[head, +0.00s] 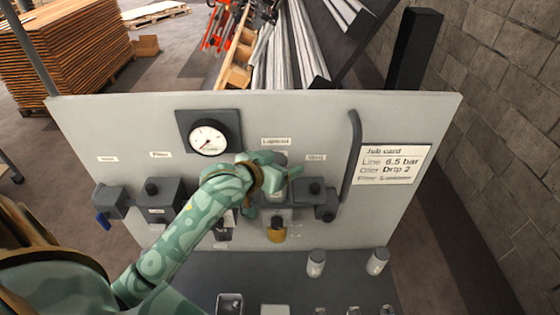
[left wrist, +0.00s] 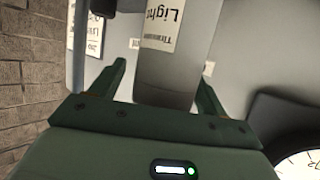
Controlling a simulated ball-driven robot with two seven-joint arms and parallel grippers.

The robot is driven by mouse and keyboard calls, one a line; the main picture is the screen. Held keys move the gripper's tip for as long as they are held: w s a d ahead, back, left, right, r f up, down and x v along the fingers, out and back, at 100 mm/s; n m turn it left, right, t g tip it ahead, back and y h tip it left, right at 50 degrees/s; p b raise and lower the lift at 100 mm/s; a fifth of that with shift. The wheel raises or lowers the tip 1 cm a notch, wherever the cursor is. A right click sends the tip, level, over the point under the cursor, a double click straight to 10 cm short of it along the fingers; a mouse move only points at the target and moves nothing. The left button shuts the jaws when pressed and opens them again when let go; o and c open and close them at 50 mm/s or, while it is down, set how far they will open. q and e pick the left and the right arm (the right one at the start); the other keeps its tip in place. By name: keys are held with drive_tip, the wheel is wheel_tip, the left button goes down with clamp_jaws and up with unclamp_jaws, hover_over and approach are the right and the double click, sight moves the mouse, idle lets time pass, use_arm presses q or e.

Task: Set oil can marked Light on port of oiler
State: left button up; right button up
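A grey oil can (left wrist: 165,85) with a white label reading "Light", upside down in the left wrist view, stands between the fingers of my left gripper (left wrist: 163,82). A gap shows between the can and the left-hand finger, so the gripper looks open around it. In the head view the left gripper (head: 275,183) is at the panel, over the oiler (head: 277,232) with its amber bowl. The gripper hides most of the can and the port, so I cannot tell if the can is seated. My right gripper is not in view.
The grey panel (head: 100,130) carries a pressure gauge (head: 208,138), a job card (head: 392,165), a bent pipe (head: 352,150) and valve blocks. Two grey labelled cans (head: 316,262) (head: 377,261) stand on the dark bench (head: 270,270) below, with several smaller items at its front.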

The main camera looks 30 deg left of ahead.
use_arm(q)
drive_tip(key=shift+w+a, duration=0.1)
drive_tip(key=shift+w, duration=0.05)
drive_tip(key=v, duration=1.1)
drive_tip(key=shift+s, duration=0.4)
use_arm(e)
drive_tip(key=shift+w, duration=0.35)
use_arm(q)
drive_tip(key=shift+r, duration=0.1)
